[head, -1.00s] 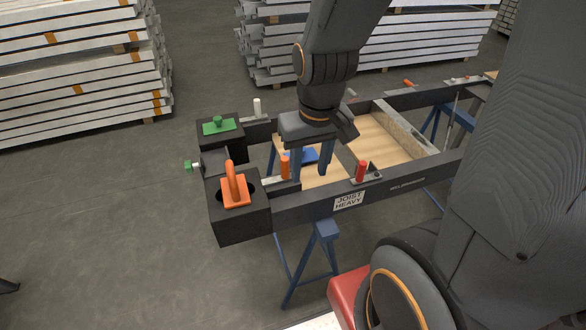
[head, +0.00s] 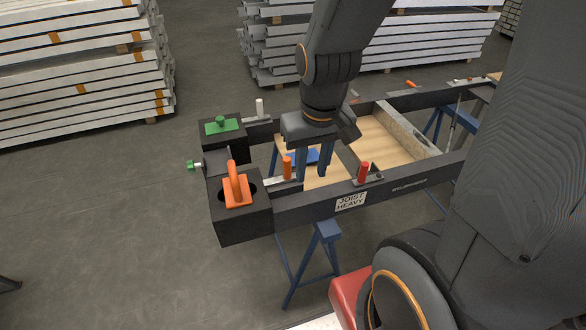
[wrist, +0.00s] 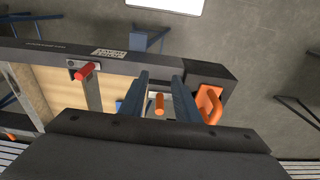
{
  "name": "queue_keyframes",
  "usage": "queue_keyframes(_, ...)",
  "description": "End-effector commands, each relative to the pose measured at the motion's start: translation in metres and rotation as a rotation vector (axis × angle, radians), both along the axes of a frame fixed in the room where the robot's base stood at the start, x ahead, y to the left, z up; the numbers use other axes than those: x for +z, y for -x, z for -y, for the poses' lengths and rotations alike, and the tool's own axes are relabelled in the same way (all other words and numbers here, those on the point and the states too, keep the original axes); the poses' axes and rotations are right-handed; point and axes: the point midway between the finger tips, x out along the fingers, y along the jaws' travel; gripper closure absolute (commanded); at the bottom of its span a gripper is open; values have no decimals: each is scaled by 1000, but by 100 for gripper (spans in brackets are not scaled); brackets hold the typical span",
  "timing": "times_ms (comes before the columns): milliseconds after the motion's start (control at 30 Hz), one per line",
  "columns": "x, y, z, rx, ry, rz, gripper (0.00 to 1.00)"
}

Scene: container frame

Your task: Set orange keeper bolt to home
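A small upright orange peg handle (head: 287,167), which looks like the keeper bolt, stands on a pale metal bar at the near rail of the dark frame. It also shows in the wrist view (wrist: 159,104), between the two blue fingers. My gripper (head: 308,176) points down just right of the peg in the head view. Its fingers are apart in the wrist view (wrist: 160,78), with a gap on each side of the peg, and I see no contact. A larger orange loop handle on a plate (head: 237,190) sits on the dark corner block, left of the peg.
A red peg handle (head: 363,172) stands farther right on the same rail. A green knob plate (head: 221,125) sits on the far corner block, and a white peg (head: 259,108) stands on the far rail. Blue trestles (head: 324,240) carry the frame. Stacked pale beams lie behind; floor left is clear.

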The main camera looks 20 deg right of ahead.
Motion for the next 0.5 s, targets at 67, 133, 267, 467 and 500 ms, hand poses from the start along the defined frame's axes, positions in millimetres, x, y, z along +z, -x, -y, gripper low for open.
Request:
queue_keyframes(67, -1, -8, 4, -60, -12, -14, 85)
queue_keyframes(133, -3, -24, 13, -184, -37, -44, 97)
queue_keyframes(267, -6, -67, 37, -557, -124, -142, 100)
queue_keyframes(467, -1, -127, 76, -1089, -269, -316, 100)
queue_keyframes(500, 1, -135, 82, -1161, -291, -345, 100)
